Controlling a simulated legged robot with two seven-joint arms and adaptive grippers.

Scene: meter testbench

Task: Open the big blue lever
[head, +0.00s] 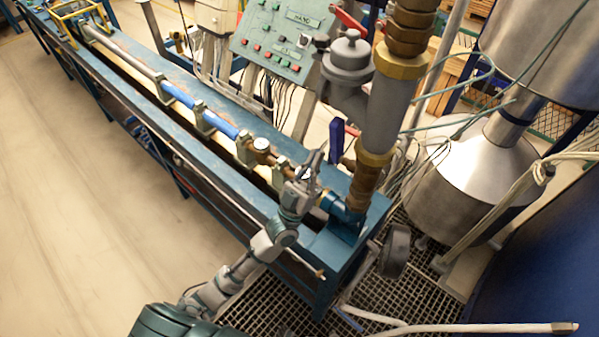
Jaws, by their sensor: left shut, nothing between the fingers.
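The big blue lever (336,140) stands upright on the pipework at the right end of the long bench, beside the brass-coloured vertical pipe fittings. My left gripper (316,160) is just left of the lever and a little lower in the picture, with its fingers pointing up. Its fingers look closed and nothing shows between them. Whether the fingertips touch the lever cannot be told from this view; a small gap seems to show. The lever's lower end is partly hidden behind my gripper and the pipe fittings. My right gripper is not in view.
The blue bench (225,195) carries a long pipe with a blue section (215,122). A thick vertical pipe (390,100) rises right of the lever. A green control panel (283,38) stands behind. A steel tank (465,190) is at right. Open floor lies left.

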